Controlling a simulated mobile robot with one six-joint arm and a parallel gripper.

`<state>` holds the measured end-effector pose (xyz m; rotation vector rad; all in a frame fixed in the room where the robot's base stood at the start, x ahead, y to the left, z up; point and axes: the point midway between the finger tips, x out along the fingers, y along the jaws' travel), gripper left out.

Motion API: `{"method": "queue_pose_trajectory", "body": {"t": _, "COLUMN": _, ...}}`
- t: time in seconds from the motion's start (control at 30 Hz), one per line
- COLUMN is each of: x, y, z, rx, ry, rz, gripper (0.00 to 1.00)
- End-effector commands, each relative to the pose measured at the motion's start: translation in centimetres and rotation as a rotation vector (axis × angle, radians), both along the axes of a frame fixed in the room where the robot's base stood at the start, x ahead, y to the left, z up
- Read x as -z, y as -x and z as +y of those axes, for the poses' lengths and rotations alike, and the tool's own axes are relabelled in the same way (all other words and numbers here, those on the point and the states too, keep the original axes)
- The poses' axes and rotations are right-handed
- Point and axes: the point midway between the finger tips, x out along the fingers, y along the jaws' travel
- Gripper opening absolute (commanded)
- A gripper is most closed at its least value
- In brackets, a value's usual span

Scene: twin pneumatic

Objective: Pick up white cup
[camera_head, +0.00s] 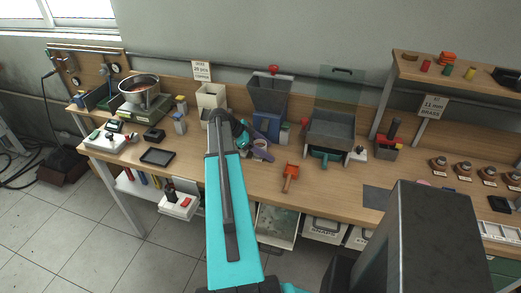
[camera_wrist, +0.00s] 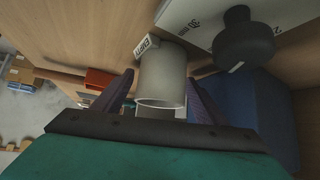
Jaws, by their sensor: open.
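The white cup (camera_wrist: 162,77) is in the middle of the wrist view, its round open rim facing the camera. My gripper (camera_wrist: 161,80) is open, with one purple finger on each side of the cup. Gaps seem to show between the fingers and the cup wall, though I cannot tell whether either finger touches it. In the head view my gripper (camera_head: 260,150) is low over the workbench, in front of a blue block. I cannot make out the cup clearly there; my arm and gripper likely cover it.
A blue block (camera_wrist: 262,110) and a white panel with a dark round knob (camera_wrist: 243,42) are close on the right in the wrist view. A small label reading EMPTY (camera_wrist: 147,45) is by the cup.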

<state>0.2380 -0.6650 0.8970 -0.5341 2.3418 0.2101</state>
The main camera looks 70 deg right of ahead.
Motion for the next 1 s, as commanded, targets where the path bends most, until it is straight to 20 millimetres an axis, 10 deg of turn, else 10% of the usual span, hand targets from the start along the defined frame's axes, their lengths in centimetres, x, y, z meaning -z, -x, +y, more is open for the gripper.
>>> {"method": "queue_pose_trajectory", "body": {"t": 0.17, "x": -0.01, "y": -0.04, "z": 0.02, "rx": 0.0, "ry": 0.0, "rz": 0.0, "gripper": 0.62}}
{"method": "queue_pose_trajectory", "body": {"t": 0.43, "x": -0.04, "y": -0.07, "z": 0.02, "rx": -0.001, "ry": 0.0, "rz": 0.0, "gripper": 0.19}}
{"method": "queue_pose_trajectory", "body": {"t": 1.0, "x": -0.46, "y": -0.04, "z": 0.79, "rx": -0.002, "ry": 0.001, "rz": 0.0, "gripper": 0.19}}
